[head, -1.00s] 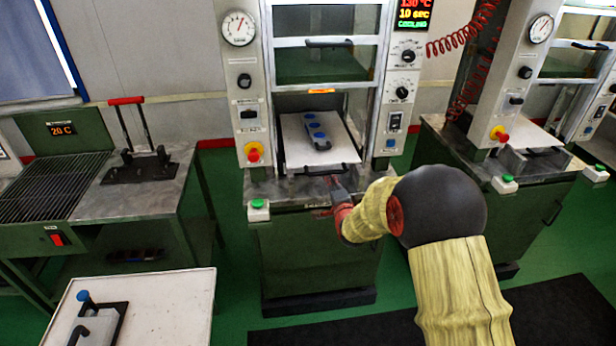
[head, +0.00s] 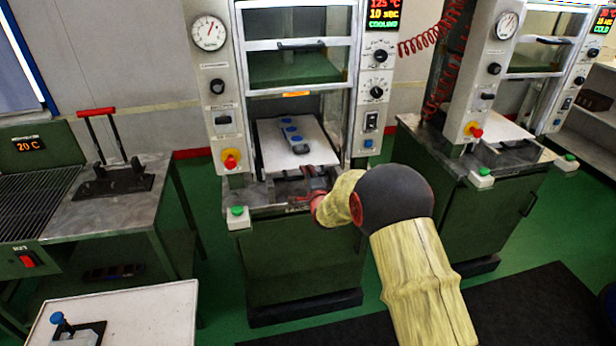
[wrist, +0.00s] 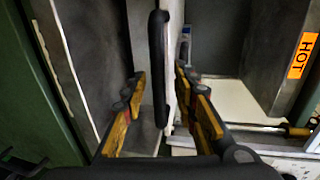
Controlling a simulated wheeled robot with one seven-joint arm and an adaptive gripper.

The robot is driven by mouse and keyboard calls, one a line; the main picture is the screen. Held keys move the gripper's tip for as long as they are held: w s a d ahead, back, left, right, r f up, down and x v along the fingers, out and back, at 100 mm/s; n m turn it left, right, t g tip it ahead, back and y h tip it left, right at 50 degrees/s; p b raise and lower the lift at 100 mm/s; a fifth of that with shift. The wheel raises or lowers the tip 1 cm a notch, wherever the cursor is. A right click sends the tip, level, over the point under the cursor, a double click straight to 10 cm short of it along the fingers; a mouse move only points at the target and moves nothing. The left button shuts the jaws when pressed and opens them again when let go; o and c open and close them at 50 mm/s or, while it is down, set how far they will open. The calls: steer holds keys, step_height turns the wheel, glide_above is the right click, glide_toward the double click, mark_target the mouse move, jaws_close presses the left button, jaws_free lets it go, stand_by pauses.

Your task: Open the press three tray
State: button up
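The press tray (head: 268,145) is a light flat plate inside the open lower bay of the press in the middle of the head view. A grey mould with blue round tops (head: 290,138) lies on it. My gripper (head: 312,180) is at the tray's front edge. In the wrist view, the black bar handle (wrist: 159,70) runs between the two yellow-and-black fingers of my gripper (wrist: 163,105). The fingers are open, with visible gaps beside the handle. In the head view my gripper partly hides the handle.
A green start button box (head: 238,217) stands at the press's front left corner. The press door (head: 295,65) is raised above the bay. A second press (head: 500,150) stands at right. A bench with a red-handled tool (head: 105,165) is at left, and a white table (head: 150,315) is in front.

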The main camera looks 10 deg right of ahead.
steer(key=c, duration=0.7)
steer(key=shift+r, duration=0.1)
jaws_close()
